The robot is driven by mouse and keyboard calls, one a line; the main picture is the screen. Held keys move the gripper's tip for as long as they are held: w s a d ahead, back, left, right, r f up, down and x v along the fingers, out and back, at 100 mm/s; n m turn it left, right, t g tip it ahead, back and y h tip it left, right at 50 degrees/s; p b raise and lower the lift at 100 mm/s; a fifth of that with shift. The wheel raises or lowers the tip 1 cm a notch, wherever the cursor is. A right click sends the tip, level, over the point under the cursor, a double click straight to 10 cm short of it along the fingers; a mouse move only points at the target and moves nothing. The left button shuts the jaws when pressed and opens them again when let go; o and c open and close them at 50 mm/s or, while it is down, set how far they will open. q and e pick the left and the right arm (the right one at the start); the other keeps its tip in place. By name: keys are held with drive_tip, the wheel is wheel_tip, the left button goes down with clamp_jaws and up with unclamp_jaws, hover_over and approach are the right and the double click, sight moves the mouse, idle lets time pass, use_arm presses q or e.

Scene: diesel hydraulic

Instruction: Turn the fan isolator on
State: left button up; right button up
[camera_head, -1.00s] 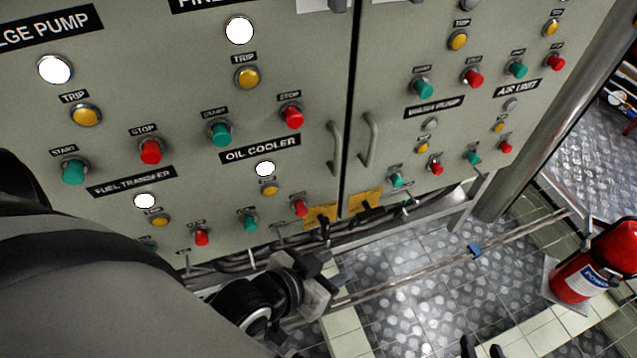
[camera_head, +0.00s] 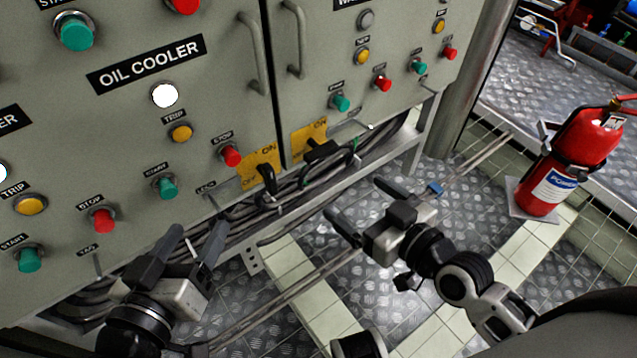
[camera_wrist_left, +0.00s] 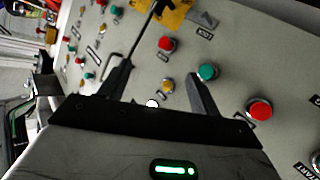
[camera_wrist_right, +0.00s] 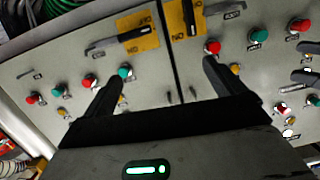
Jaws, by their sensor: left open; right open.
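Two isolators sit low on the grey cabinet, each a black handle on a yellow ON/OFF plate. In the head view, the left isolator (camera_head: 266,178) and right isolator (camera_head: 321,150) flank the door seam; no readable label tells which is the fan's. Both also show in the right wrist view, where one handle (camera_wrist_right: 132,34) lies roughly crosswise and the other (camera_wrist_right: 187,13) roughly upright. My left gripper (camera_head: 192,243) is open and empty, below and left of the left isolator. My right gripper (camera_head: 362,207) is open and empty, below and right of the right isolator.
Red, green and yellow buttons cover the panel around the OIL COOLER label (camera_head: 146,63). Cables (camera_head: 300,193) and a frame rail run under the cabinet. A fire extinguisher (camera_head: 572,160) stands at right. Door handles (camera_head: 253,47) project above the isolators. Floor space lies in front.

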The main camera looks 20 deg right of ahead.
sight(325, 155)
drive_tip(key=w+d+f+t+b, duration=0.35)
drive_tip(key=f+b, duration=0.25)
drive_tip(key=b, duration=0.3)
drive_tip(key=shift+g, duration=0.45)
drive_tip(key=x, duration=1.4)
drive_tip(key=shift+w+a+r, duration=0.1)
drive_tip(key=shift+x, duration=0.8)
use_arm(q)
drive_tip(key=d+t+h, duration=0.1)
drive_tip(key=f+m+t+h, duration=0.1)
drive_tip(key=h, duration=0.1)
drive_tip(key=shift+w+d+f+t, duration=0.1)
drive_tip(key=shift+w+d+t, duration=0.05)
drive_tip(key=shift+d+t, duration=0.2)
use_arm(e)
drive_tip(key=shift+r, duration=0.1)
drive_tip(key=c, duration=1)
